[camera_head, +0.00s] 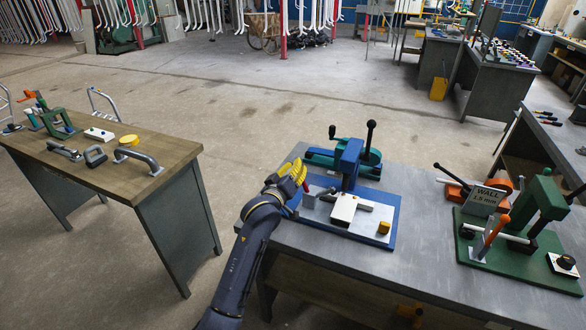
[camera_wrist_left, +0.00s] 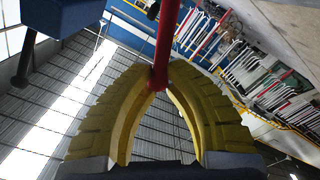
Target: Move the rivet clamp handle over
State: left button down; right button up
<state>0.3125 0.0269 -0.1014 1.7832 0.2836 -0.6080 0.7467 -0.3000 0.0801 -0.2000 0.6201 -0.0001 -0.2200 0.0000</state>
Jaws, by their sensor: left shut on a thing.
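My left gripper (camera_head: 300,174) is at the left edge of a blue riveting fixture on the grey bench. In the left wrist view its yellow fingers (camera_wrist_left: 157,78) are closed around the end of a red handle (camera_wrist_left: 165,38). A small red part of the handle (camera_head: 306,187) shows beside the fingers in the head view; the rest is hidden. The fixture has a blue base plate (camera_head: 382,218), a blue upright press (camera_head: 348,162) and a black-knobbed lever (camera_head: 369,138). A white block (camera_head: 344,207) lies on the plate. My right gripper is not in view.
A green fixture (camera_head: 525,255) with a "WALL 1.5 mm" sign (camera_head: 487,198) stands to the right on the same bench (camera_head: 420,270). A wooden-topped table (camera_head: 150,140) with handles and tools stands apart at left.

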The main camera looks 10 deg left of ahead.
pick_arm(q)
jog(key=shift+d+r, duration=0.15)
jog(key=shift+r, duration=0.2)
jog(key=c, duration=2.1)
grip_release()
jog(key=shift+s+d+r, duration=0.1)
jog(key=shift+d+r, duration=0.15)
jog(key=shift+d, duration=0.55)
jog(key=shift+s+d+r, duration=0.1)
jog(key=shift+d+r, duration=0.1)
jog(key=shift+d, duration=0.6)
jog(key=o, duration=1)
jog(key=shift+a+f, duration=0.1)
jog(key=shift+f, duration=0.1)
jog(key=shift+c, duration=0.2)
jog(key=shift+s+f, duration=0.1)
jog(key=shift+s, duration=0.05)
